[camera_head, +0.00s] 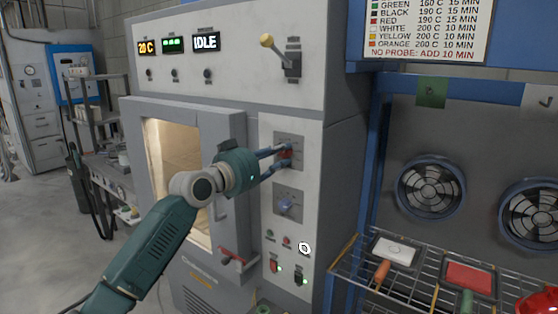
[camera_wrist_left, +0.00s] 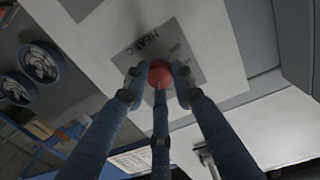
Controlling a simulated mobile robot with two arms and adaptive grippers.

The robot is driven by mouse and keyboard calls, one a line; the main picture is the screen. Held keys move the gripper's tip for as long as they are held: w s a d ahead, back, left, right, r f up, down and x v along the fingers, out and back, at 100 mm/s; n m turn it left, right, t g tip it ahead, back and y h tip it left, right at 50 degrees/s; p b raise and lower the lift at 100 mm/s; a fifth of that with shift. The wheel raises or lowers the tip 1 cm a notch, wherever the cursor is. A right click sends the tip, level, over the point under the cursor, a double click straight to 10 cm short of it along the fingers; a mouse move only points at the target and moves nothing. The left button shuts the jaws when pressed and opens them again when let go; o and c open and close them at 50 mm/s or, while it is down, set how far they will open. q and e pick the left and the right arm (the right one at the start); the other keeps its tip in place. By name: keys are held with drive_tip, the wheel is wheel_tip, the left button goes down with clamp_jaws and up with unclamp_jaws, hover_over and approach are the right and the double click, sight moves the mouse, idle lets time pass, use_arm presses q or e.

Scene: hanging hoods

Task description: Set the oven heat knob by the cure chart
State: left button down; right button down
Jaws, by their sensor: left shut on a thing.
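My left gripper (camera_head: 280,159) reaches the oven's front panel from the left. Its fingers are closed around the red heat knob (camera_head: 287,153), which is partly hidden by them in the head view. The left wrist view shows the red knob (camera_wrist_left: 160,72) between the fingertips, on a grey plate (camera_wrist_left: 150,40) lettered "HEAT C". The orange display (camera_head: 147,48) reads 20 C and the white one (camera_head: 206,43) reads IDLE. The cure chart (camera_head: 425,30) hangs at top right. It lists colours with 160 C, 190 C and 200 C, and times. My right gripper is out of view.
A second, bluish knob (camera_head: 287,204) sits below the heat knob. The oven door (camera_head: 222,180) is at the left, with a lit interior showing. A yellow-tipped lever (camera_head: 267,41) stands out above. A wire rack (camera_head: 345,262) with panels and fans (camera_head: 430,187) is at the right.

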use_arm(q)
drive_tip(key=shift+r+m, duration=0.25)
drive_tip(key=shift+m, duration=0.35)
drive_tip(key=c, duration=1.4)
unclamp_jaws()
drive_tip(key=shift+c, duration=0.2)
drive_tip(key=shift+f, duration=0.1)
drive_tip(key=v, duration=1.2)
